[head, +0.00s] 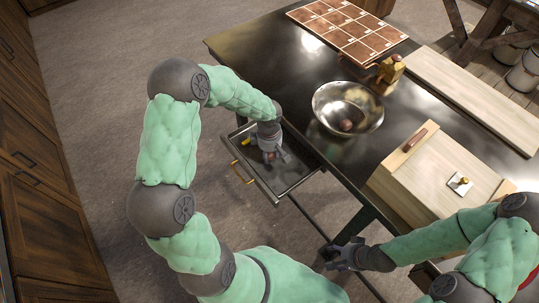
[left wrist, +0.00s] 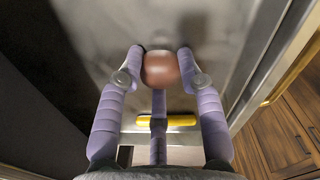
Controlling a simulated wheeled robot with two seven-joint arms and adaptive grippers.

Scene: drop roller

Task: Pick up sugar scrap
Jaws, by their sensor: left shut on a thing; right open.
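A round reddish-brown piece (left wrist: 160,68), which looks like the sugar scrap, sits between the fingertips of my left gripper (left wrist: 160,66) in the left wrist view. My left gripper (head: 272,156) is shut on it, low inside the open drawer (head: 290,186). Whether the piece still touches the drawer floor I cannot tell. Another small reddish-brown round piece (head: 346,125) lies in the metal bowl (head: 328,98) on the dark table. My right gripper (head: 338,257) is open and empty, low beside the table's near edge.
The drawer has a brass handle (head: 237,172). On the table (head: 262,50) stand a wooden box (head: 425,175), a brown sectioned mold (head: 345,27), a wooden figure (head: 391,68) and a long board (head: 475,90).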

